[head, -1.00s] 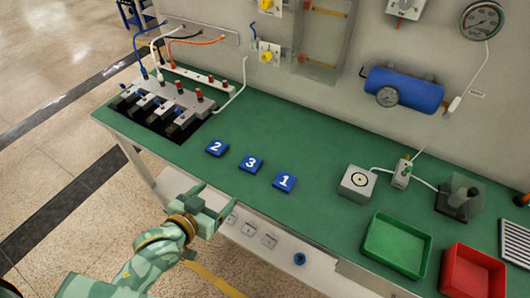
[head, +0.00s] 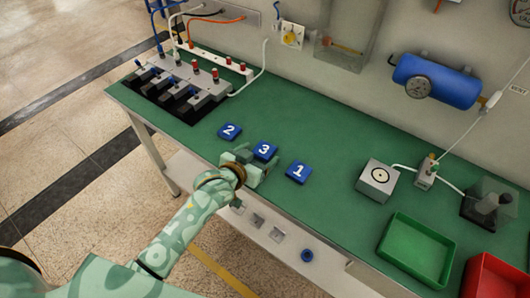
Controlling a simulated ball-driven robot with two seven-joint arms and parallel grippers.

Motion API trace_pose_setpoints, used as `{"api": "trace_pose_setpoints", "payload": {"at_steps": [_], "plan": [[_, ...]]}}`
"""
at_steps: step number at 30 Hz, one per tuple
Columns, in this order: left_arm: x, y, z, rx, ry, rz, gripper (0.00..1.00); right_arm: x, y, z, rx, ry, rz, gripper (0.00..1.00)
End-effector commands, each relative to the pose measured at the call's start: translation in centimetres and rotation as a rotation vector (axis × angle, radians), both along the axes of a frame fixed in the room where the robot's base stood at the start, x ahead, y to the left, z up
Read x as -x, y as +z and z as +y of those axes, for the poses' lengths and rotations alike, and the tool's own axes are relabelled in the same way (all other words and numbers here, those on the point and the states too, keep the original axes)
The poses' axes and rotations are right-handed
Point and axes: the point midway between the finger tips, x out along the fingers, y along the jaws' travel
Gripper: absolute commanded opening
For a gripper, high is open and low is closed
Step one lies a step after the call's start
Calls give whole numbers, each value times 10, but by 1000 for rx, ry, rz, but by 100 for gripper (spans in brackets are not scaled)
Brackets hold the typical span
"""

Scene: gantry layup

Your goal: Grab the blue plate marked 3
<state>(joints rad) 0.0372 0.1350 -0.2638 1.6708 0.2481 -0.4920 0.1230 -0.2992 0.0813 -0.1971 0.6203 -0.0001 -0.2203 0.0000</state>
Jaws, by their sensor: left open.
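The blue plate marked 3 (head: 264,150) lies on the green bench top in the head view, between the blue plate marked 2 (head: 230,131) on its left and the blue plate marked 1 (head: 299,172) on its right. My left gripper (head: 254,158) is open at the near side of plate 3, its fingers close around that edge. I cannot tell whether the fingers touch the plate. My right gripper is not in view.
A block of switches with cables (head: 178,86) stands at the back left. A white box with a round mark (head: 377,181), a green tray (head: 416,254) and a red tray (head: 497,278) are on the right. The green bench top (head: 290,115) behind the plates is clear.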

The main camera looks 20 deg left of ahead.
Motion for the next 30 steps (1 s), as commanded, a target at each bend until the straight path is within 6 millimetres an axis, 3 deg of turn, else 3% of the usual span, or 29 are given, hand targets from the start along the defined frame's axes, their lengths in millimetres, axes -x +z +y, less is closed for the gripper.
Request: {"api": "trace_pose_setpoints", "payload": {"at_steps": [9,15,25,30], "plan": [[-9,-3,-2,-1,0,0,76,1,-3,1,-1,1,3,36],[-9,-3,-2,0,0,0,28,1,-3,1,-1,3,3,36],[-9,0,-2,0,0,-1,28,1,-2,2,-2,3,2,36],[-9,18,-2,1,1,-4,28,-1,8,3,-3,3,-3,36]]}}
